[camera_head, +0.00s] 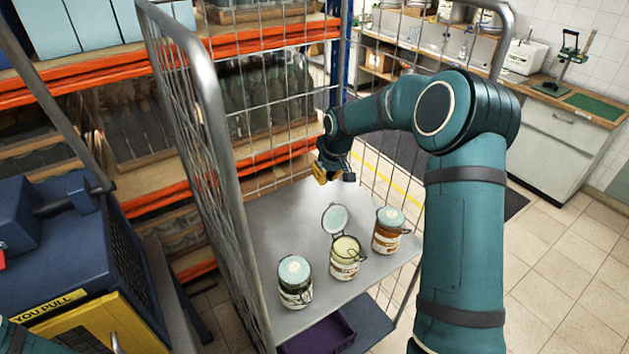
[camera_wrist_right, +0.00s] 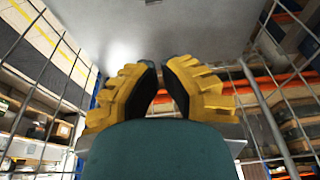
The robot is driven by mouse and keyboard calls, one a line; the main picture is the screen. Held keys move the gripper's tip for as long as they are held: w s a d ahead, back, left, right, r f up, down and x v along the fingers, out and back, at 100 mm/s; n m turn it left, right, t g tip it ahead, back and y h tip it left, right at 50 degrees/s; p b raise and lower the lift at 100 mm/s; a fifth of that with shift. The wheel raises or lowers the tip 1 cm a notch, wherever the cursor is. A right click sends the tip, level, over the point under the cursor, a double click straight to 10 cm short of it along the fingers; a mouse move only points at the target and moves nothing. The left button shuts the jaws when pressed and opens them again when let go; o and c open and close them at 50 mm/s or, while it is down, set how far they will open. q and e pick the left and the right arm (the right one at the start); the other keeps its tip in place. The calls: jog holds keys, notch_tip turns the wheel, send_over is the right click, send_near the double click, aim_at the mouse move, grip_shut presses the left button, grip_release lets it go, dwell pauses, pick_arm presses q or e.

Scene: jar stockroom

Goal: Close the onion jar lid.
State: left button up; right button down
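The open jar (camera_head: 345,262) stands in the middle of three jars on the grey shelf of a wire cage trolley. I take it as the onion jar, but its label is too small to read. Its round pale lid (camera_head: 335,218) is hinged up and stands nearly upright behind the mouth. My right gripper (camera_head: 334,174) is above and behind the lid, apart from it. In the right wrist view its yellow fingers (camera_wrist_right: 159,78) are close together with nothing between them; no jar shows there. My left gripper is out of view.
A closed jar (camera_head: 294,281) stands left of the open one, and another closed jar (camera_head: 389,230) stands right. Wire mesh side walls (camera_head: 205,140) bound the trolley. The shelf (camera_head: 283,220) is bare behind the jars. A blue machine (camera_head: 65,235) is at left.

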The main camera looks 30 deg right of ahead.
aim_at(333, 217)
notch_tip(333, 217, down, 7)
jog(key=s+p, duration=0.1)
jog(key=shift+d+r, duration=0.15)
jog(key=shift+d, duration=0.1)
dwell(0.7)
jog(key=shift+s, duration=0.1)
